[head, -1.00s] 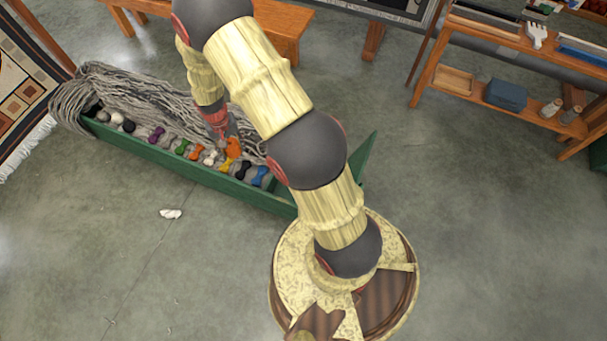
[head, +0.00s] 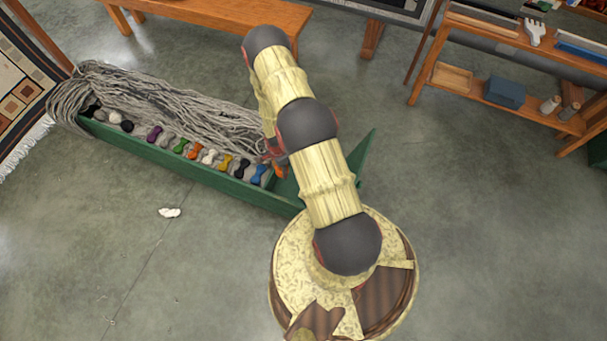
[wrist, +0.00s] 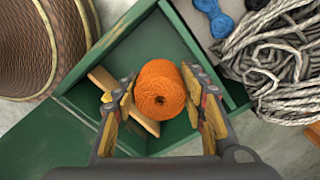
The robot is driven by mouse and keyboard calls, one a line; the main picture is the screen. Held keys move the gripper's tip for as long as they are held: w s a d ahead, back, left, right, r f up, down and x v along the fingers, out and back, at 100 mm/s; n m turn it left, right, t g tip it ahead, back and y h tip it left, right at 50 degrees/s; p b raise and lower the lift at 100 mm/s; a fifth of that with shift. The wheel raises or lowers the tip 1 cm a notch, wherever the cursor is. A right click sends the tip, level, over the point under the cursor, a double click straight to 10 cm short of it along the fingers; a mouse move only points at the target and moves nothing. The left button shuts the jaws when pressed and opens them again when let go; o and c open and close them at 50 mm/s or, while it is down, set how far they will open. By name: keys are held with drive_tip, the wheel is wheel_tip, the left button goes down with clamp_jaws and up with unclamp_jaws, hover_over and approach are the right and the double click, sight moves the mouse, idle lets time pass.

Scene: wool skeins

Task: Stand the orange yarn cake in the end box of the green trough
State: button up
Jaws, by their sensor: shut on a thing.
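My gripper (wrist: 159,98) is shut on the orange yarn cake (wrist: 160,88), one finger on each side. In the wrist view the cake's round end with its dark centre hole faces the camera. It lies over the end box (wrist: 180,36) of the green trough, inside the box's outline; its exact height is hard to tell. In the head view my gripper (head: 274,157) is at the right end of the trough (head: 180,170), and a bit of the orange cake (head: 281,171) shows beneath it. My arm partly hides the end box there.
A pale wooden strip (wrist: 147,122) lies slanted beside the cake in the box. A divider separates the box from the blue hank (wrist: 215,18) and grey wool (wrist: 280,60). Several coloured hanks line the trough. A white scrap (head: 169,213) lies on open floor.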

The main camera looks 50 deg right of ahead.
sight(285, 190)
drive_tip(key=shift+s+d+f, duration=0.1)
drive_tip(key=shift+s+f, duration=0.05)
drive_tip(key=shift+f, duration=0.25)
wheel_tip(285, 190, down, 18)
drive_tip(key=b, duration=0.8)
drive_tip(key=shift+r, duration=0.1)
drive_tip(key=o, duration=1.1)
drive_tip(key=shift+o, duration=0.2)
